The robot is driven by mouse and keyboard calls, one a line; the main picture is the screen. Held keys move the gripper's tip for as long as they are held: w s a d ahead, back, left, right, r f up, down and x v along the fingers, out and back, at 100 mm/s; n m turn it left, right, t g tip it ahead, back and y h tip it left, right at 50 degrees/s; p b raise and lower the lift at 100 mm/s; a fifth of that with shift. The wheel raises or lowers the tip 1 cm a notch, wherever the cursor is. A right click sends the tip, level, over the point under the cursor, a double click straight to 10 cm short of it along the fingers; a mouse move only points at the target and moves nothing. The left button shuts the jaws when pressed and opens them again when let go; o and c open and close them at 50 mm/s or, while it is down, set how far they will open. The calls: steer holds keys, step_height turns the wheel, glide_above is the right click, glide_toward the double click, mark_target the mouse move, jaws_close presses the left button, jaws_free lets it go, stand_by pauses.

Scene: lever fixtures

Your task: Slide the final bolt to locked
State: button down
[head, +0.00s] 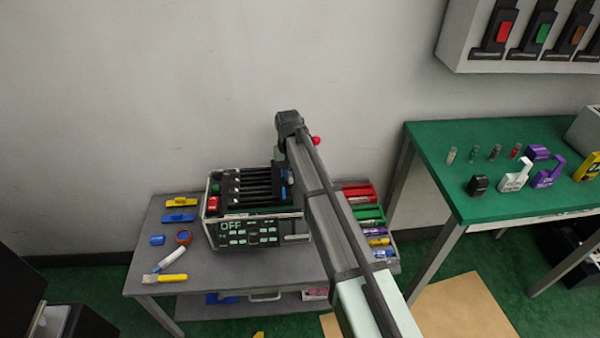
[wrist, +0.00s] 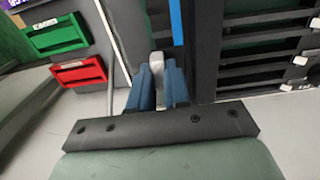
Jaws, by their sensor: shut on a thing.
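The lever fixture (head: 255,238) stands on the grey table, with OFF on its front panel. Several black bars (head: 262,186) with white knobs lie across its top. In the wrist view the bars (wrist: 262,48) run off to the right, with white knobs (wrist: 299,61) near the right edge. My gripper (wrist: 157,72) has its two blue fingers shut around a pale grey handle (wrist: 157,62), beside a dark panel with a blue strip (wrist: 177,22). In the head view my arm covers the fixture's right end, and the grip is largely hidden.
Red and green bins (head: 366,204) stand right of the fixture, close to my arm. Loose tools, a tape roll (head: 183,237) and a blue block lie to the left. A green-topped table (head: 470,150) with small items stands at the right. The wall is behind.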

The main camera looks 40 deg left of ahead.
steer(key=shift+s+a, duration=0.2)
steer(key=shift+a, duration=0.05)
steer(key=c, duration=1.4)
jaws_free()
steer(key=o, duration=0.3)
steer(key=shift+d+r, duration=0.1)
steer(key=shift+r, duration=0.05)
step_height(320, 180, up, 14)
steer(key=shift+f, duration=0.2)
